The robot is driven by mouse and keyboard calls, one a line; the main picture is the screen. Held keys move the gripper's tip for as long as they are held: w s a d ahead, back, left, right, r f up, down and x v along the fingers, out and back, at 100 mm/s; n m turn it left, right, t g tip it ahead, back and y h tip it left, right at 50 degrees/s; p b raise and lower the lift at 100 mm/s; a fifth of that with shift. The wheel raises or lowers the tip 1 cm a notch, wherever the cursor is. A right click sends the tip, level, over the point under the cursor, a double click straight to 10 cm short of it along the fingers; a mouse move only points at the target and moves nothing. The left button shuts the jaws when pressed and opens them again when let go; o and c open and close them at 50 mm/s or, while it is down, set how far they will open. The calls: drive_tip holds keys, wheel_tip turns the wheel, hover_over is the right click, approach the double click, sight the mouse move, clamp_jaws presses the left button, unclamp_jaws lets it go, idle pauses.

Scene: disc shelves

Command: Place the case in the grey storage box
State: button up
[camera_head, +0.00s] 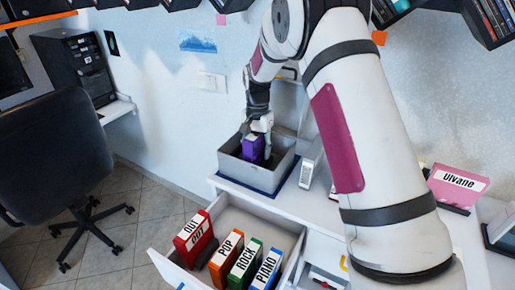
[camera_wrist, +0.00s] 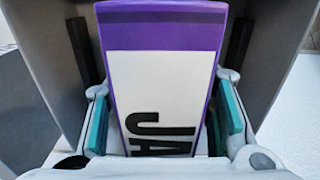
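The purple case (camera_head: 253,148) stands roughly upright inside the grey storage box (camera_head: 229,166), between its walls. Its top shows above the front rim; its lower part is hidden by the box. My gripper (camera_head: 262,137) reaches down into the box with its fingers around the case. In the wrist view, the case (camera_wrist: 165,60) has a white label reading "JA". My fingers (camera_wrist: 163,60) stand on either side of it with narrow gaps visible, so the gripper looks open around it.
An open drawer (camera_head: 160,266) in front holds a red case (camera_head: 194,238), an orange case (camera_head: 227,257), a green case and a blue case. A pink "Ulvane" case (camera_head: 457,184) stands at the right. A chair (camera_head: 50,150) is at the left. Shelves hang above.

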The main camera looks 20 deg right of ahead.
drive_tip(key=shift+r, duration=0.1)
wheel_tip(320, 180, up, 11)
drive_tip(key=shift+f+b, duration=0.1)
drive_tip(key=shift+b, duration=0.3)
drive_tip(key=shift+s+r, duration=0.1)
drive_tip(key=shift+r, duration=0.7)
drive_tip(key=s+r+n+t, duration=0.1)
drive_tip(key=s+r+n, duration=0.1)
drive_tip(key=s+r, duration=0.6)
drive_tip(key=s+r+n+t, duration=0.15)
drive_tip(key=s+r, duration=0.25)
drive_tip(key=s, duration=0.8)
drive_tip(key=s+f+n, duration=0.2)
drive_tip(key=s, duration=0.8)
drive_tip(key=s+f+n+t, duration=0.1)
drive_tip(key=s+f+n, duration=0.1)
drive_tip(key=s, duration=0.7)
drive_tip(key=shift+s+d+f+n, duration=0.2)
drive_tip(key=shift+s+n, duration=0.15)
drive_tip(key=shift+n, duration=0.4)
drive_tip(key=shift+r, duration=0.1)
